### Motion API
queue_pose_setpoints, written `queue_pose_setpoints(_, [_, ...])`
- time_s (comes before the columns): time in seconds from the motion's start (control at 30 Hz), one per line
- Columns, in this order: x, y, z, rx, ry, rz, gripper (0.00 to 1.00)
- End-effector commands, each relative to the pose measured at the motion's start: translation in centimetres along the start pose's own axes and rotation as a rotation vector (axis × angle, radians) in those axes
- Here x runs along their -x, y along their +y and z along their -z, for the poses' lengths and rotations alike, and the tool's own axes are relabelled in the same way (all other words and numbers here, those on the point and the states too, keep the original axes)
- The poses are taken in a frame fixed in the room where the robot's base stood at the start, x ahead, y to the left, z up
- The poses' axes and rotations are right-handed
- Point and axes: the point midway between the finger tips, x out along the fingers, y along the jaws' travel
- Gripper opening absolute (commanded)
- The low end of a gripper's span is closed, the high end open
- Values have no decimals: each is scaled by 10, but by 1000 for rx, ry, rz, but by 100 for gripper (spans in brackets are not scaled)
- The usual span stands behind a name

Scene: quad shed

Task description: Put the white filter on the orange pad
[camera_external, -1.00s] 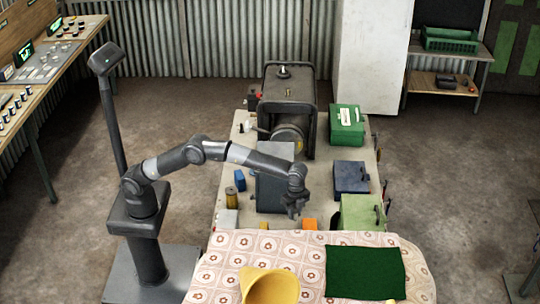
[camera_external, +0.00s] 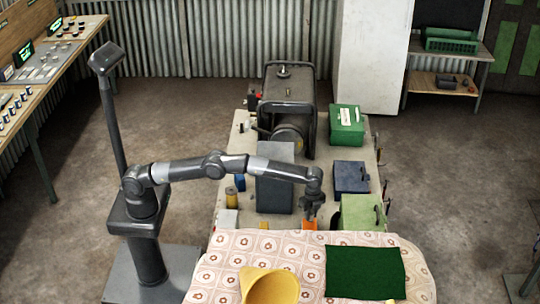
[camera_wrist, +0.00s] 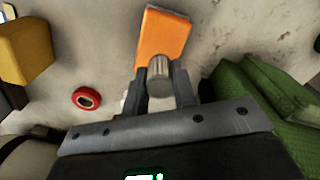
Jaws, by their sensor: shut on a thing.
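The orange pad (camera_wrist: 163,38) lies on the bench in the wrist view, just beyond my fingertips. It also shows as a small orange patch in the external view (camera_external: 310,225). My gripper (camera_wrist: 160,88) is shut on a short, ribbed cylinder (camera_wrist: 159,68), which I take to be the white filter; it looks greyish here. The cylinder overlaps the pad's near end in the wrist view; I cannot tell whether it touches the pad. In the external view my gripper (camera_external: 309,212) is right above the pad, and the filter is too small to make out.
A light green box (camera_external: 362,213) stands close on the right. A dark box (camera_external: 275,180) stands behind, to the left. A red ring (camera_wrist: 86,98) and a yellow block (camera_wrist: 25,50) lie left of the pad. A patterned cloth (camera_external: 225,262) with a yellow cone (camera_external: 270,288) is in front.

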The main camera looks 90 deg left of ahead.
Motion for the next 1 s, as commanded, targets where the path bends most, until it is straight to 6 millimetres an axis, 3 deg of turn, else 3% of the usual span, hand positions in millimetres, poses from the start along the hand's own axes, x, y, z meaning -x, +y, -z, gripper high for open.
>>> queue_pose_setpoints(0.2, [-31,1,0,0,-2,-2,3])
queue_pose_setpoints(0.57, [-35,1,0,0,-1,-1,3])
queue_pose_setpoints(0.6, [-35,1,0,0,-1,-1,27])
queue_pose_setpoints(0.83, [-35,1,0,0,-1,-1,46])
queue_pose_setpoints(1.0, [-34,1,0,0,0,-1,46])
